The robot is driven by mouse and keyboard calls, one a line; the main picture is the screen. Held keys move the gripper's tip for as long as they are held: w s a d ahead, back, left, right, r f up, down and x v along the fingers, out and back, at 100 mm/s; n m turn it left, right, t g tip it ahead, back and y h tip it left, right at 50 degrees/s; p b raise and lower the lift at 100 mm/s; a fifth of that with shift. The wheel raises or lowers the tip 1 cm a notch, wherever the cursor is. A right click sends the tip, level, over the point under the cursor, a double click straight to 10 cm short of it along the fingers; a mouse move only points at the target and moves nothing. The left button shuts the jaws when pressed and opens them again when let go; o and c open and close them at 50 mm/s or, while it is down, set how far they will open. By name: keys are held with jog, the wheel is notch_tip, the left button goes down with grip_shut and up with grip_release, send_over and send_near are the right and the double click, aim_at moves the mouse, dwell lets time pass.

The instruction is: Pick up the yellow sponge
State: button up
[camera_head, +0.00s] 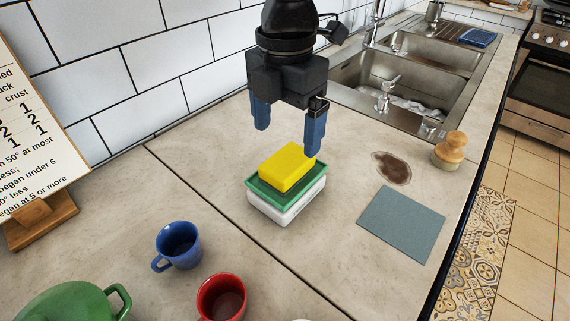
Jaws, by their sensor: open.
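The yellow sponge (286,167) is a bright block lying in a green tray (263,190) on top of a white dish (290,209), which stands on the stone counter. My gripper (287,141) points down with its two blue fingers spread wide, at the far side of the sponge and above the counter. The right finger overlaps the sponge's right edge in the picture; I cannot tell whether they touch. Nothing is between the fingers.
A blue mug (178,244) and a red mug (221,298) stand at the near left, with a green pot (70,303). A grey-blue cloth (401,223), a brown stain (392,168) and a wooden brush (450,150) are at right. The sink (400,75) is behind.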

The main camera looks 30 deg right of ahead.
aim_at(288, 160)
jog(key=f, duration=0.6)
jog(key=shift+w+d, duration=0.1)
jog(key=shift+d, duration=0.15)
jog(key=c, duration=1.1)
jog(key=shift+r, duration=0.15)
jog(key=shift+r, duration=0.65)
notch_tip(288, 160, up, 3)
jog(key=shift+d, duration=0.1)
jog(key=d+r, duration=0.2)
jog(key=d, duration=0.1)
jog(key=s+d+r, duration=0.1)
jog(key=d+r, duration=0.1)
jog(key=d, duration=0.2)
jog(key=s+d+r, duration=0.1)
jog(key=d+r, duration=0.1)
jog(key=d, duration=0.2)
jog(key=shift+d+r, duration=0.15)
jog(key=shift+r, duration=0.15)
